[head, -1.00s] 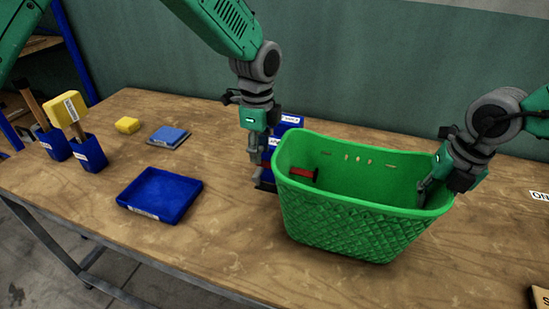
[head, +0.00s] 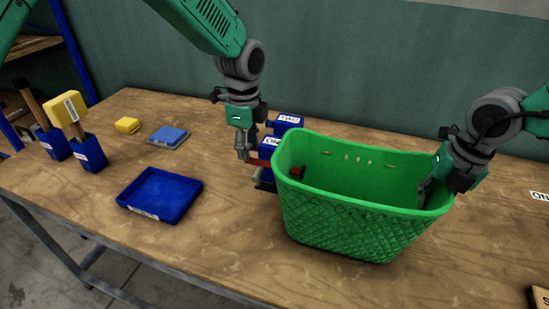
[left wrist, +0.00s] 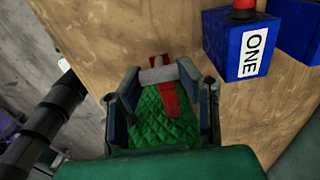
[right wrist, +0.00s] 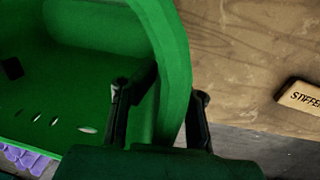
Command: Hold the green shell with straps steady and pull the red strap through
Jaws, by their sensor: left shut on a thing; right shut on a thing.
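The green shell (head: 350,225) stands upright on the wooden table, like an open basket with a quilted outside and slots in its back wall. The red strap (head: 259,164) sticks out to the left of the shell's left wall; a darker red part (head: 297,172) shows inside. My left gripper (head: 243,157) is shut on the strap's outer end, left of the shell. In the left wrist view, the red strap (left wrist: 171,100) lies across the green quilting between my fingers. My right gripper (head: 428,198) is shut on the shell's right wall, which also shows in the right wrist view (right wrist: 176,75).
Blue boxes, one marked ONE (left wrist: 240,45) with a red top, stand close behind my left gripper. A blue tray (head: 160,212), a blue pad (head: 168,135), a yellow block (head: 127,125) and blue holders (head: 89,153) stand left. A labelled wooden block (right wrist: 302,98) lies right.

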